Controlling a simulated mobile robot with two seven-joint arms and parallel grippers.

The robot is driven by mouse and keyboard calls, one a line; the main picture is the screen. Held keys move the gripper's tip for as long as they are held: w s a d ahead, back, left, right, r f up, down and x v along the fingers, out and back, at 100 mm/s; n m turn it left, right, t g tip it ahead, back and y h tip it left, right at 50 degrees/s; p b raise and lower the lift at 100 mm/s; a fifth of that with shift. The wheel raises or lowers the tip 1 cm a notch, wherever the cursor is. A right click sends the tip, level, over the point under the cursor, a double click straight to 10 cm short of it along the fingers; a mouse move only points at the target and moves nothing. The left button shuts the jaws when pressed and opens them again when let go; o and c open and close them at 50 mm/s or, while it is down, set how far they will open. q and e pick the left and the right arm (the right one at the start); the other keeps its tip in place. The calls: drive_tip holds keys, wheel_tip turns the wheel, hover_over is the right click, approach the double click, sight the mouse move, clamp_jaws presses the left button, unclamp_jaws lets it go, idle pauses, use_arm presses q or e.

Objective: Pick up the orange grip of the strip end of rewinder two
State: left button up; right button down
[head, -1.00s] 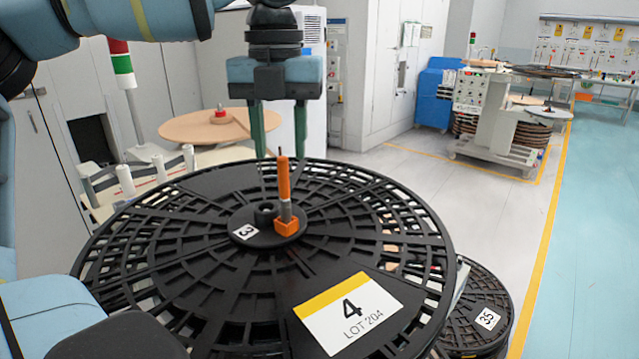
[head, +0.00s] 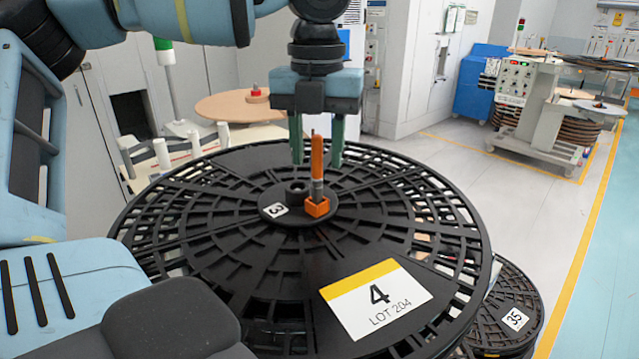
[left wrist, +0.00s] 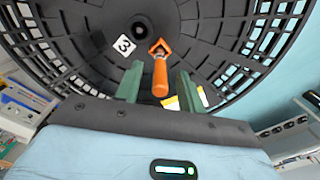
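The orange grip (head: 317,155) stands upright on a short grey stem from an orange block (head: 317,207) near the hub of a large black reel (head: 250,240). The hub carries a "3" tag and the reel a "4 LOT 204" label. My left gripper (head: 316,163) points down, open, with its two green fingers on either side of the grip's upper part in the head view. In the left wrist view the orange grip (left wrist: 160,77) lies between the open green fingers (left wrist: 157,85), with gaps on both sides. My right gripper is not in view.
A smaller black reel (head: 490,320) tagged 35 lies low at the right. A tan disc (head: 232,107) and white spindles (head: 161,153) stand behind at the left. A grey machine (head: 535,100) stands farther back. The floor to the right is clear.

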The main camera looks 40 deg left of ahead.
use_arm(q)
wheel_tip(320, 180, down, 3)
drive_tip(key=shift+w+r, duration=0.1)
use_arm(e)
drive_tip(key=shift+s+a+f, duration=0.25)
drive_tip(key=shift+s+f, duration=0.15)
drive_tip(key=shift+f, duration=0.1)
use_arm(q)
drive_tip(key=shift+c, duration=0.2)
clamp_jaws()
drive_tip(key=shift+r, duration=0.1)
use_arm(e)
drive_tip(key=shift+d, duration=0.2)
